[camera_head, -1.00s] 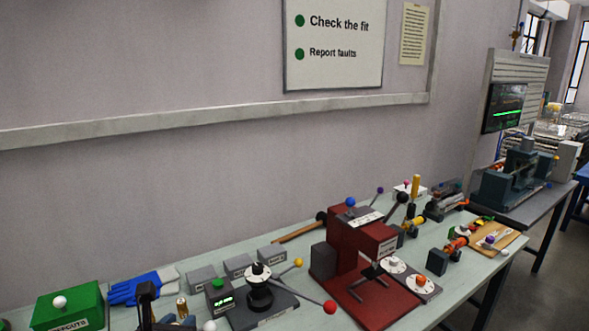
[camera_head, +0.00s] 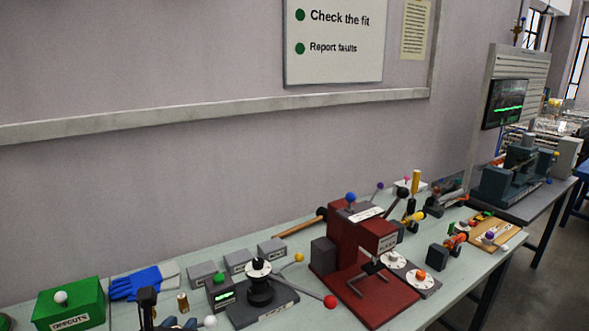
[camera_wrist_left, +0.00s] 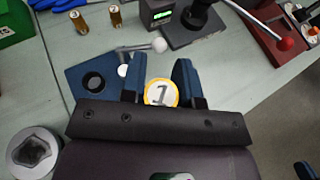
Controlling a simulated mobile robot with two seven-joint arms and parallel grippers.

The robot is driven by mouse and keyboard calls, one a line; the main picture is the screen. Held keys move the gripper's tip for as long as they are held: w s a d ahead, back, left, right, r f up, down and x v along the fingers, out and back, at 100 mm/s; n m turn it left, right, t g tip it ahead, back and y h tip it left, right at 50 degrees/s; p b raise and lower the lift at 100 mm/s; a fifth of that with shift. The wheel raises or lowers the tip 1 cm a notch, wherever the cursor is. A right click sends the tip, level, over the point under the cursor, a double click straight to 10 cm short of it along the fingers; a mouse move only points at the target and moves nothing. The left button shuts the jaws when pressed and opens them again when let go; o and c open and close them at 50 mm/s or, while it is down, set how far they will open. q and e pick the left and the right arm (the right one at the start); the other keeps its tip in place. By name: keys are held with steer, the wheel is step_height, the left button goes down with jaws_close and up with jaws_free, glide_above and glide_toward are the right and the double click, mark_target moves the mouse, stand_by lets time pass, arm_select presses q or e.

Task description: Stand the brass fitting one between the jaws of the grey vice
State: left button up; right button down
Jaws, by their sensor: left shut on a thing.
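Brass fitting one (camera_wrist_left: 161,93) shows its white top with a "1" and a yellow rim in the left wrist view. My left gripper (camera_wrist_left: 160,82) is shut on it, with a dark blue finger on each side. Under the gripper lies a blue base (camera_wrist_left: 72,70) with a dark round hole and a bar with white balls (camera_wrist_left: 160,45). I cannot make out the grey vice's jaws for certain. My right gripper is out of view.
Two brass fittings (camera_wrist_left: 115,17) stand beyond the blue base; one (camera_head: 183,303) shows in the head view. A green box (camera_head: 68,300), blue glove (camera_head: 135,284), lever tool (camera_head: 260,290) and red press (camera_head: 350,245) stand around. A round grey metal part (camera_wrist_left: 33,152) is at lower left.

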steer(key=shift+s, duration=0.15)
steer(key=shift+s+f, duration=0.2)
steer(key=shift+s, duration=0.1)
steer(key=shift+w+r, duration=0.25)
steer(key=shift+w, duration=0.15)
